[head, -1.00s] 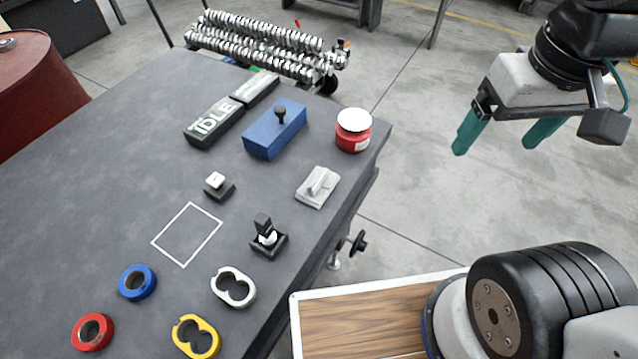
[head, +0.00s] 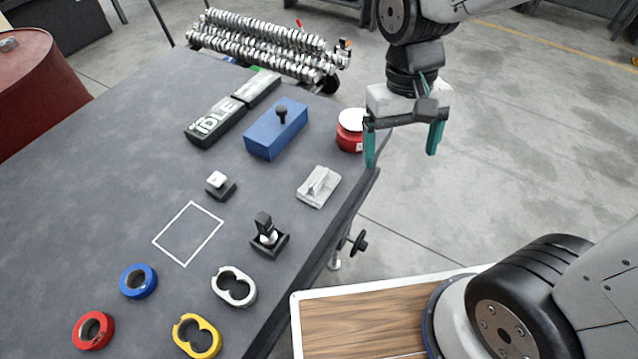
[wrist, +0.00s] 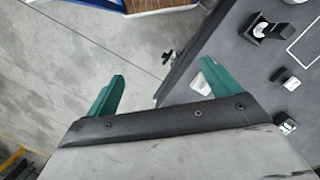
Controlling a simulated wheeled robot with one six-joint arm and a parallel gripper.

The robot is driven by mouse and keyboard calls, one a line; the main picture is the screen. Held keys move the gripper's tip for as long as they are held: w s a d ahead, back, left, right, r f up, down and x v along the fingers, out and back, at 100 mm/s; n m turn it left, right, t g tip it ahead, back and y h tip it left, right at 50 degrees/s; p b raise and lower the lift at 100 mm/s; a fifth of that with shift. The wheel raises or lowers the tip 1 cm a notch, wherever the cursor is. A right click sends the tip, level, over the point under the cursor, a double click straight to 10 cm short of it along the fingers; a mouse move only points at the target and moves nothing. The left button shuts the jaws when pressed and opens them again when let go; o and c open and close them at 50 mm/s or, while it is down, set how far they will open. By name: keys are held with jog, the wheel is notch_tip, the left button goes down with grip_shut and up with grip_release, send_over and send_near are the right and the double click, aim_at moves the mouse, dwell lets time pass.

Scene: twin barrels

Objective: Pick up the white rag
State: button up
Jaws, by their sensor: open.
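The white rag (head: 318,187) lies as a small folded, pale heap near the right edge of the dark table, in the head view. My gripper (head: 401,152) is open and empty, with its green fingers pointing down. In the head view it hangs up and to the right of the rag, by the table's far right corner, apart from the rag. In the wrist view the open fingers (wrist: 162,80) show floor and table edge between them.
A red tin (head: 350,138) with a white top stands behind my left finger in the head view. A blue box (head: 275,130) with a black knob, a black stand (head: 268,243) and a small button block (head: 218,187) surround the rag. The table (head: 110,170) ends just right of it.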

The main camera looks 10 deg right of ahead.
aim_at(317, 179)
jog(key=w+a+f+m, duration=0.2)
jog(key=w+a+f, duration=0.1)
jog(key=f, duration=0.1)
jog(key=w+a+f+m+t, duration=0.1)
jog(key=w+a+f+m, duration=0.1)
jog(key=w+a+f, duration=0.1)
jog(key=w+a+f+m, duration=0.3)
jog(key=w+a+f, duration=0.1)
jog(key=f, duration=0.3)
jog(key=shift+a+f, duration=0.25)
jog(key=shift+a, duration=0.45)
jog(key=shift+w+a+m+t+y, duration=0.3)
jog(key=shift+w+m+t, duration=0.2)
jog(key=shift+m, duration=0.2)
jog(key=f, duration=0.7)
jog(key=shift+s+a+f, duration=0.2)
jog(key=shift+a+f, duration=0.1)
jog(key=shift+f, duration=0.05)
jog(key=c, duration=1.2)
jog(key=shift+o, duration=0.2)
jog(key=shift+r, duration=0.2)
